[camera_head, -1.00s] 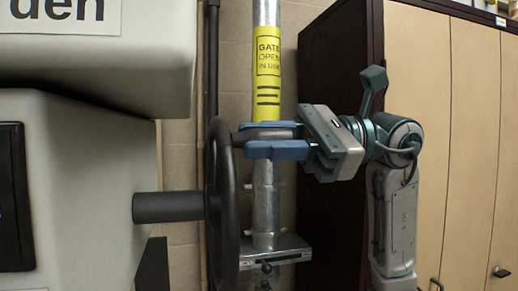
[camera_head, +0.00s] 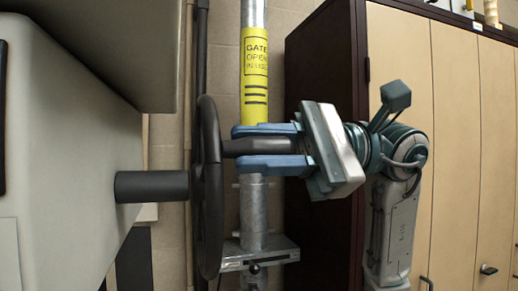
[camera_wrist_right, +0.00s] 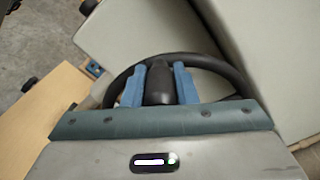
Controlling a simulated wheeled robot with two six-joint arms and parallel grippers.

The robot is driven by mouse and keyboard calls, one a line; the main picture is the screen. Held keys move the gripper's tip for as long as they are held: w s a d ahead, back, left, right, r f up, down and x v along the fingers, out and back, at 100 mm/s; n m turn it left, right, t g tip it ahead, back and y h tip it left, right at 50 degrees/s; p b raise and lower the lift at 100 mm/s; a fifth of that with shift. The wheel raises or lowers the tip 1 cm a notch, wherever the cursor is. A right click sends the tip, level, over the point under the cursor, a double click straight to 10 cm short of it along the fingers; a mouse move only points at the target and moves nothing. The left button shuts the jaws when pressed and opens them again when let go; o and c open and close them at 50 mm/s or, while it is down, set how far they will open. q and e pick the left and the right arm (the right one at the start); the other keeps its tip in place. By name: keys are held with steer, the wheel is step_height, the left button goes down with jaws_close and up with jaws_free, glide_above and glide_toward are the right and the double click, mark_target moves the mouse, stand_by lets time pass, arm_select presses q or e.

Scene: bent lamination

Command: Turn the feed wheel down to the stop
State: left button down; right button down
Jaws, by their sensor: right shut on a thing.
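The feed wheel (camera_head: 208,205) is a dark handwheel seen nearly edge-on in the head view, on a thick dark shaft (camera_head: 152,186) from the grey machine. Its handle (camera_head: 245,147) sticks out to the right from the upper part of the rim. My right gripper (camera_head: 265,147) is shut on the handle, one blue finger above it and one below. In the right wrist view the wheel rim (camera_wrist_right: 208,63) arcs behind the handle (camera_wrist_right: 158,83), which sits between the blue fingers. No stop can be made out. My left gripper is not in view.
The grey machine body (camera_head: 65,150) fills the left. A metal post (camera_head: 253,205) with a yellow label (camera_head: 254,75) and a bracket (camera_head: 260,254) stands behind the wheel. A dark-sided cabinet with tan doors (camera_head: 455,150) is behind my right arm.

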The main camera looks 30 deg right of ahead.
steer(key=shift+s+a+f, duration=0.1)
steer(key=shift+a+f, duration=0.05)
steer(key=shift+f, duration=0.25)
steer(key=c, duration=1.5)
jaws_free()
steer(key=o, duration=0.3)
steer(key=shift+o, duration=0.2)
steer(key=shift+r, duration=0.1)
